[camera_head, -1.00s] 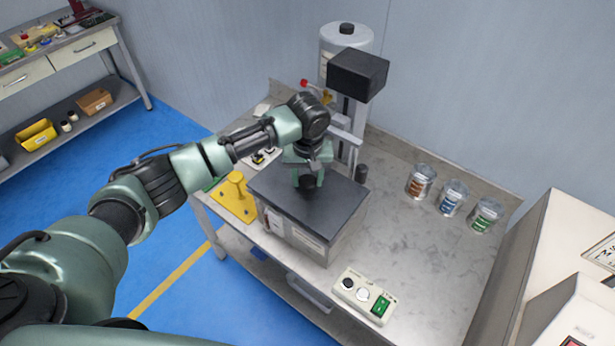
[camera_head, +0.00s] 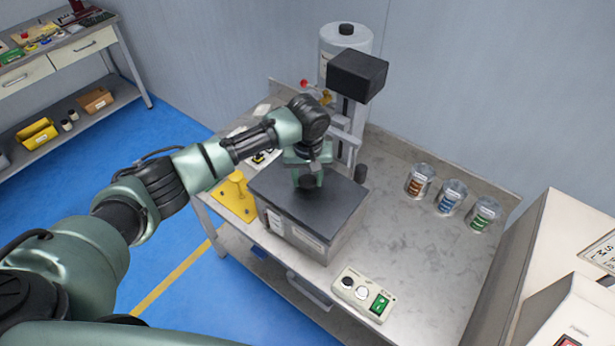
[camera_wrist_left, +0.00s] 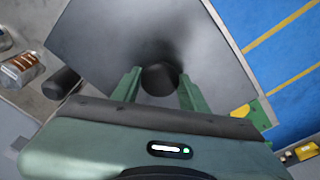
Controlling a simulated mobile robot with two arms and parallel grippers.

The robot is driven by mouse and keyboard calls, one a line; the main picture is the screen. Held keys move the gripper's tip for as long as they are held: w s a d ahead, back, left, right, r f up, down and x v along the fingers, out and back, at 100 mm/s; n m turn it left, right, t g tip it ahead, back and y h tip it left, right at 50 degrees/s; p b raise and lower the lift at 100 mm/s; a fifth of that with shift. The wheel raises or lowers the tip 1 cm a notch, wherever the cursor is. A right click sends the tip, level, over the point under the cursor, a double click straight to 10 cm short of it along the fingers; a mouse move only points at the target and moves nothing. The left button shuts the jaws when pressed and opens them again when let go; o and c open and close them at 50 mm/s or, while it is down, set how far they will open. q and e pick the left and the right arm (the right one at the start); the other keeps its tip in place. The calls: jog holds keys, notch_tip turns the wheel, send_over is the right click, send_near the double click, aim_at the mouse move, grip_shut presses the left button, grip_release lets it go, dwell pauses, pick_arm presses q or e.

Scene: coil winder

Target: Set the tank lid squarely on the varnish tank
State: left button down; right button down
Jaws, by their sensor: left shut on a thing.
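The tank lid (camera_head: 332,210) is a dark grey flat plate with a black knob. It lies on top of the varnish tank (camera_head: 298,232), a metal box at the front left of the steel table, and looks roughly in line with its walls. My left gripper (camera_head: 308,185) is above the lid, shut on its knob; in the left wrist view the green fingers (camera_wrist_left: 160,88) stand either side of the black knob (camera_wrist_left: 160,78). Whether a thin gap remains under the lid cannot be told. My right gripper is not in view.
A column with a black head (camera_head: 358,74) stands behind the tank. A yellow plate with a handle (camera_head: 236,193) is left of it. A button box (camera_head: 363,294) lies in front, and three labelled jars (camera_head: 450,197) stand at right. The table's middle right is clear.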

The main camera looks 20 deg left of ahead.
pick_arm(q)
jog(key=shift+f, duration=0.85)
jog(key=c, duration=0.9)
grip_release()
jog(key=shift+o, duration=1.1)
jog(key=r, duration=0.2)
jog(key=r+b, duration=0.1)
jog(key=r, duration=0.2)
jog(key=s+r+b, duration=0.1)
jog(key=r, duration=0.1)
jog(key=shift+d+r, duration=0.15)
jog(key=shift+r, duration=0.25)
